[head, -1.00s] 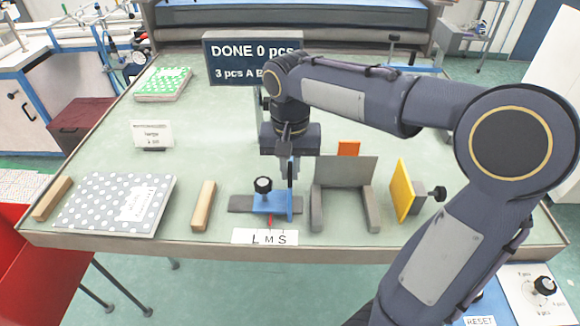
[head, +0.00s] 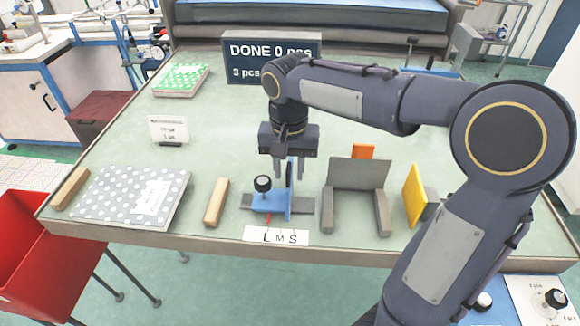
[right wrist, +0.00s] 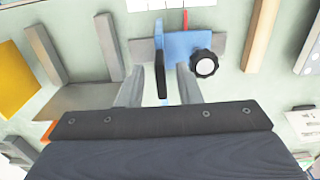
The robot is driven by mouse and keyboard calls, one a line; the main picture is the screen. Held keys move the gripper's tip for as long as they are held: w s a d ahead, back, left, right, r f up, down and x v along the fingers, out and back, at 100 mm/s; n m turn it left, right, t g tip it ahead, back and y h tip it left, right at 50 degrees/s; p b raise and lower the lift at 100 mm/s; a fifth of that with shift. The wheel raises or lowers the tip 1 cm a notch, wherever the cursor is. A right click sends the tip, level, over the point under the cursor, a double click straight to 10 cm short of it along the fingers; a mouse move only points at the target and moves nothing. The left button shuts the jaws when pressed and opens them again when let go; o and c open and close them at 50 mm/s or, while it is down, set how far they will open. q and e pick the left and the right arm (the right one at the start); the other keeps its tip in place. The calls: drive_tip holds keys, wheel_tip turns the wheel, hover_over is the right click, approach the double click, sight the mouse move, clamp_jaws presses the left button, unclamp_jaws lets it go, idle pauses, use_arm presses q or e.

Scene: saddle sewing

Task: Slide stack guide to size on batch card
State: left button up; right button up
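The blue stack guide (head: 270,203) sits on a grey rail (head: 303,206), with an upright plate and a black knob. Its red pointer is close to the L on the white L M S label (head: 276,236). My right gripper (head: 289,172) is above the guide, fingers pointing down on either side of the plate. In the right wrist view, the gripper (right wrist: 160,80) is open with gaps beside the guide's plate (right wrist: 161,62). The batch card (head: 169,130) stands at the left; its print is too small to read surely. My left gripper is out of view.
A grey U-shaped stop (head: 358,174) and a yellow plate (head: 413,196) stand right of the guide. A wooden bar (head: 216,202) and dotted grey stack (head: 135,195) lie left. A green stack (head: 182,80) and dark sign (head: 270,52) are behind.

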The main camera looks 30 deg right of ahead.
wheel_tip(320, 180, up, 8)
drive_tip(key=shift+f, duration=0.1)
idle(0.5)
idle(0.4)
drive_tip(key=s+f+n+t+y, duration=0.2)
drive_tip(key=s+f, duration=0.3)
drive_tip(key=s, duration=0.4)
drive_tip(key=s+a+f+n+t+y, duration=0.1)
drive_tip(key=s+f+n+t, duration=0.1)
drive_tip(key=s+f, duration=0.4)
drive_tip(key=s+t, duration=0.1)
drive_tip(key=s, duration=0.2)
drive_tip(key=shift+a+n+t+y, duration=0.2)
drive_tip(key=shift+n+t+y, duration=0.1)
drive_tip(key=shift+n+y, duration=0.1)
drive_tip(key=shift+s, duration=0.1)
idle(0.4)
